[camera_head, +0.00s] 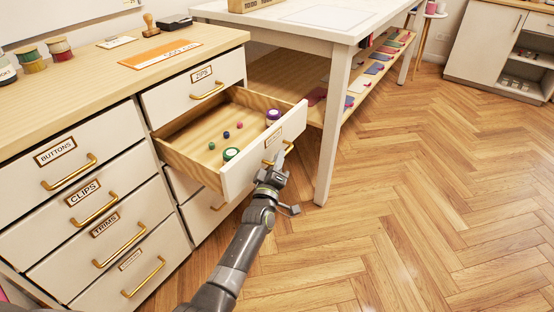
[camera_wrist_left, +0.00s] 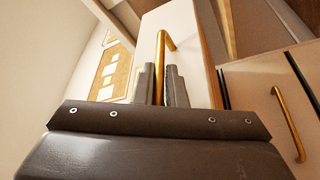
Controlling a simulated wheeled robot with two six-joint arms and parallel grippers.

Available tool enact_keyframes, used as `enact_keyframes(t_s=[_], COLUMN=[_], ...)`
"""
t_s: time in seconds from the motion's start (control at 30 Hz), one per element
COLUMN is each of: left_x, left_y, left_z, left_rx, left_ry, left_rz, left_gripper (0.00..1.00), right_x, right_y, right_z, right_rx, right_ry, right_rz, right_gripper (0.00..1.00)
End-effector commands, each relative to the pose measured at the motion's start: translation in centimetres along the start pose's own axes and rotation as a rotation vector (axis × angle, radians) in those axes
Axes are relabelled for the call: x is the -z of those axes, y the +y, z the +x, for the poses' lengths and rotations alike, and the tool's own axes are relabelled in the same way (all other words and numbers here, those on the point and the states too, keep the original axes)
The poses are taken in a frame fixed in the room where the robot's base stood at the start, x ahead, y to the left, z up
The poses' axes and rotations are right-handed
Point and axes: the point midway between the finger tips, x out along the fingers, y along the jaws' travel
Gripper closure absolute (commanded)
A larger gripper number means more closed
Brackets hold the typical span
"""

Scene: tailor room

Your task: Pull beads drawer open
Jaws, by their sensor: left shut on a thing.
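A drawer (camera_head: 237,179) stands pulled well out of the cabinet, below the drawer labelled ZIPS. Its label is too small to read surely. Inside it lie several small coloured balls (camera_head: 226,134), a green-and-white round thing (camera_head: 231,154) and a purple one (camera_head: 273,116). My left gripper (camera_head: 278,160) is at the drawer's front, shut on its brass handle. In the left wrist view the handle (camera_wrist_left: 160,50) runs between the two fingers (camera_wrist_left: 162,86). My right gripper is not in view.
Closed drawers labelled BUTTONS, CLIPS and TRIMS (camera_head: 105,226) are to the left. A white table leg (camera_head: 332,130) stands close to the right of the open drawer. A shelf (camera_head: 290,75) with folded cloths runs behind it. The wooden floor (camera_head: 420,200) to the right is clear.

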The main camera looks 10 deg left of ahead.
Motion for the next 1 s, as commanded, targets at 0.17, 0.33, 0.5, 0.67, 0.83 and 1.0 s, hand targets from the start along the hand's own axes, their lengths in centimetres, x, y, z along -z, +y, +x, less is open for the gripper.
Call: enact_keyframes(t_s=[0.17,0.33,0.5,0.67,0.83,1.0], left_x=[0.1,0.1,0.0,0.0,-0.1,-0.1], left_y=[0.1,0.1,0.0,-0.1,-0.1,-0.2], left_z=[0.1,0.0,0.0,-0.5,-2.6,-5.7], left_rx=[-0.002,-0.001,-0.001,0.001,0.002,0.001], left_ry=[0.001,0.001,0.001,0.000,0.000,0.002], left_rz=[0.002,0.001,0.000,0.000,-0.001,-0.001], left_gripper=[0.84,0.68,0.68,0.68,0.68,0.68], right_x=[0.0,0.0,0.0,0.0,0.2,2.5], right_y=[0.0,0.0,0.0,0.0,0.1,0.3], right_z=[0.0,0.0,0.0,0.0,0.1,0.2], right_rx=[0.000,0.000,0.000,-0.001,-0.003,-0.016], right_ry=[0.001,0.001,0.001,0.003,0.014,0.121], right_rz=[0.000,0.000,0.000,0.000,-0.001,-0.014], right_gripper=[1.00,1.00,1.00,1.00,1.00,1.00])
